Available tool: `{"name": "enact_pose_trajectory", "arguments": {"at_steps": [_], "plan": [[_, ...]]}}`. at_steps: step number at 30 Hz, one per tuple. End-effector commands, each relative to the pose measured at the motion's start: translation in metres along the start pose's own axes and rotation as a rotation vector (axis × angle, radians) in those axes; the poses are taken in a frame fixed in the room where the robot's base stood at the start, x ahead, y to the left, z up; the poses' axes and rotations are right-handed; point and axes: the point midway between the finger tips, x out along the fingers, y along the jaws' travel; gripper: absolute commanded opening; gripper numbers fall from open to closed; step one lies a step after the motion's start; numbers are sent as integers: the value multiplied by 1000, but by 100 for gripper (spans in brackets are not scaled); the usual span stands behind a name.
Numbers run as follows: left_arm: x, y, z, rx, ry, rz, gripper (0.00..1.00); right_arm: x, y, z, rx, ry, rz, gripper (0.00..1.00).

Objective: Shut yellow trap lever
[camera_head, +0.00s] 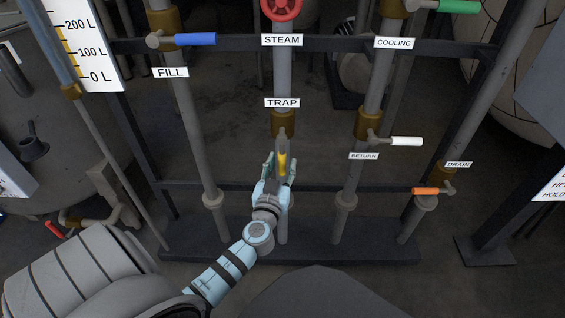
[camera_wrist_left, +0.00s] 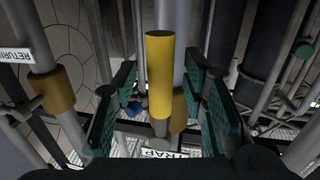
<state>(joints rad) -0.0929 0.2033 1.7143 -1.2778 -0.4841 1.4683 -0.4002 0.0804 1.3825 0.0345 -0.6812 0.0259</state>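The yellow trap lever (camera_head: 282,164) is on the middle pipe, below the TRAP label (camera_head: 282,103) and a brass fitting. In the head view it lies in line with the pipe. My left gripper (camera_head: 280,158) is open, with one finger on each side of the lever. In the left wrist view the yellow lever (camera_wrist_left: 160,75) stands between the green finger pads, with a gap visible on both sides. My right gripper is not in view.
A blue FILL lever (camera_head: 195,39) is at left, a white RETURN lever (camera_head: 406,141) and an orange DRAIN lever (camera_head: 425,191) at right. A red STEAM wheel (camera_head: 281,8) is above. A dark crossbar (camera_head: 320,188) runs behind the gripper. Pipes stand on both sides.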

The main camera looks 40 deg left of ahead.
Motion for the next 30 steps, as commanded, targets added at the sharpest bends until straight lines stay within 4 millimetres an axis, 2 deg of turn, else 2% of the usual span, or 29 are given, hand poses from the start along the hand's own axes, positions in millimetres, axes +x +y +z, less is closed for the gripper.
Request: {"name": "enact_pose_trajectory", "arguments": {"at_steps": [3, 10, 18, 30], "plan": [[8, 0, 0, -1, 0, -1, 39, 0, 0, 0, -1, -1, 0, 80], [9, 0, 0, -1, -1, 0, 39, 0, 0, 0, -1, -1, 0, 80], [9, 0, 0, -1, -1, 0, 0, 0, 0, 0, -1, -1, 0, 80], [12, 3, 0, 10, -3, 6, 0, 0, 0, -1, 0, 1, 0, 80]]}}
